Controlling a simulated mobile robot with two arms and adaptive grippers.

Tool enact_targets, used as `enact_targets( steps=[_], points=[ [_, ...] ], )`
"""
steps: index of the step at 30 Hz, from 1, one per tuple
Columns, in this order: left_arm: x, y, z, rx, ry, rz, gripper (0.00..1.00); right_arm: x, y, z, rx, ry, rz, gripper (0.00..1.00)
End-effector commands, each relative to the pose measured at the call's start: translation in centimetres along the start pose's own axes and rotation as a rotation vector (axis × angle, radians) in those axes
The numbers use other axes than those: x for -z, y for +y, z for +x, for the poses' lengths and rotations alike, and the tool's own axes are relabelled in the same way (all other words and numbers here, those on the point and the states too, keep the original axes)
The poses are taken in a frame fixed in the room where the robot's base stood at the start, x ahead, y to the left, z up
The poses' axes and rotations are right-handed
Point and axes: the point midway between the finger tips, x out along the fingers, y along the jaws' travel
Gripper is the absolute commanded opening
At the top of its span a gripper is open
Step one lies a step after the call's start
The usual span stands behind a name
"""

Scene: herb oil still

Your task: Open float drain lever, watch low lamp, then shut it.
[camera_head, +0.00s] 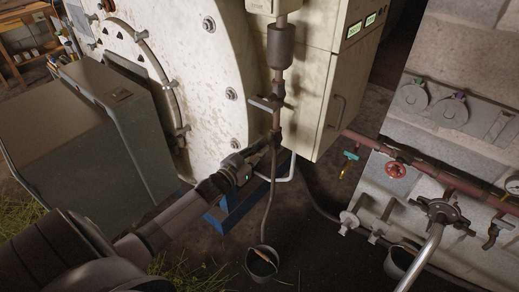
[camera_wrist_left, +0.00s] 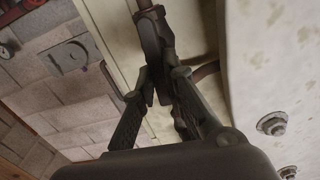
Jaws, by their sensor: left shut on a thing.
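A brown cylindrical float chamber (camera_head: 280,46) sits on a vertical pipe beside the big pale drum. Below it, my left gripper (camera_head: 270,143) reaches in from the lower left and is shut on the dark float drain lever at the pipe's lower fitting. In the left wrist view, both fingers of the gripper (camera_wrist_left: 163,82) close around a dark part that they largely hide, so the lever's angle cannot be told. Two small green-lit label windows (camera_head: 354,30) (camera_head: 370,20) show on the cream cabinet; their text is too small to read. My right gripper is out of view.
A bucket (camera_head: 262,262) stands on the ground under the hanging drain hose. A grey-green cabinet (camera_head: 85,130) stands at the left. Dark ground is open between.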

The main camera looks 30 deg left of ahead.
Motion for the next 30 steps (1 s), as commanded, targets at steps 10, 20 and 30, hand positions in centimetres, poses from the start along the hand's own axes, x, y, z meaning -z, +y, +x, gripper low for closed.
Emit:
enact_targets(
  steps=[10, 20, 30],
  points=[
    [-0.02, 0.02, -0.02, 0.000, 0.000, 0.003, 0.00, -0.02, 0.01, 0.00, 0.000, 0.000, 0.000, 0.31],
    [-0.05, 0.20, -0.02, 0.000, 0.000, 0.112, 0.00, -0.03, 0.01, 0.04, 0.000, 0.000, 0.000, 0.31],
    [-0.21, 0.57, -0.02, 0.000, 0.000, 0.404, 0.00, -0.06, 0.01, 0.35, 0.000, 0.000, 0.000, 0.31]
  ],
)
